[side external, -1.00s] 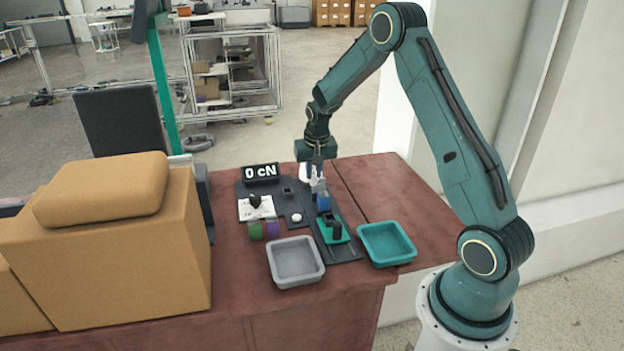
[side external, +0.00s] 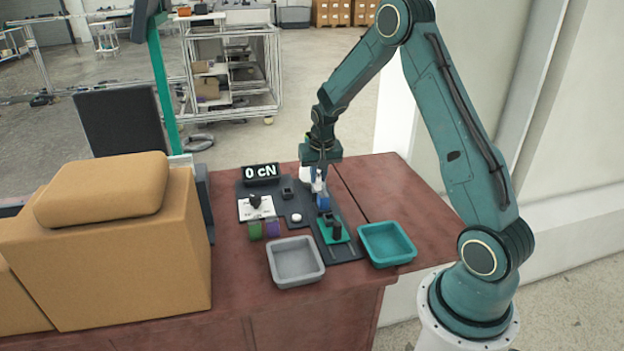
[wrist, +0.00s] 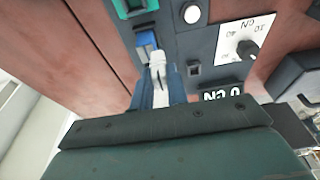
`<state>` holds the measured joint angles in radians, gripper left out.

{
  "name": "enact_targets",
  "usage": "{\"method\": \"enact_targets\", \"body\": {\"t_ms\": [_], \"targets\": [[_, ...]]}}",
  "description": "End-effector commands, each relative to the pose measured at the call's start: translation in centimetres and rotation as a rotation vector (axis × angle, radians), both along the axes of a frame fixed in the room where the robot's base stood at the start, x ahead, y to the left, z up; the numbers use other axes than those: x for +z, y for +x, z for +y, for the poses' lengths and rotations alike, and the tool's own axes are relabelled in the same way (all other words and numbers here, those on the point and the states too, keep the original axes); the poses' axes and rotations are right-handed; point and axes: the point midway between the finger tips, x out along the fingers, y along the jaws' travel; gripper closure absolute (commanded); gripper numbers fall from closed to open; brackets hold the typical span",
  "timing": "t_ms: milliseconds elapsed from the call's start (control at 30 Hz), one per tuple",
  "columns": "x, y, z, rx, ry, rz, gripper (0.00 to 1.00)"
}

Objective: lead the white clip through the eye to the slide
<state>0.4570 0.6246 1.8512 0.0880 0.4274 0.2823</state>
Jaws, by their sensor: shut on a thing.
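My gripper (side external: 318,184) points down over the far end of the dark board and is shut on the white clip. The white clip (wrist: 157,66) shows in the wrist view between my two fingers, its front end sticking out beyond them. A blue block (side external: 323,202) stands just in front of the clip in the side view; it also shows in the wrist view (wrist: 147,40), close to the clip's end. I cannot tell whether they touch. The green slide (side external: 342,231), with dark blocks on it, lies nearer the camera. I cannot make out the eye's opening.
A grey tray (side external: 296,279) and a teal tray (side external: 408,257) stand at the table's front. The table's right part is clear.

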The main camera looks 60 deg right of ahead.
Motion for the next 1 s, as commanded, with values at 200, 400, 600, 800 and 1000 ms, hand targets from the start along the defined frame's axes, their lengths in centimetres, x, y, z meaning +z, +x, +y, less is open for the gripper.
{"method": "enact_targets", "body": {"t_ms": [200,400,600,800,1000], "targets": [[0.0,-1.7,0.8,-0.001,0.000,0.000,1.00],[0.0,-3.3,1.5,-0.001,0.000,0.000,1.00],[0.0,-4.8,2.2,-0.001,0.000,0.000,1.00],[0.0,-5.6,2.6,-0.001,0.000,-0.002,1.00],[0.0,-5.7,2.6,0.000,-0.001,-0.001,1.00]]}}
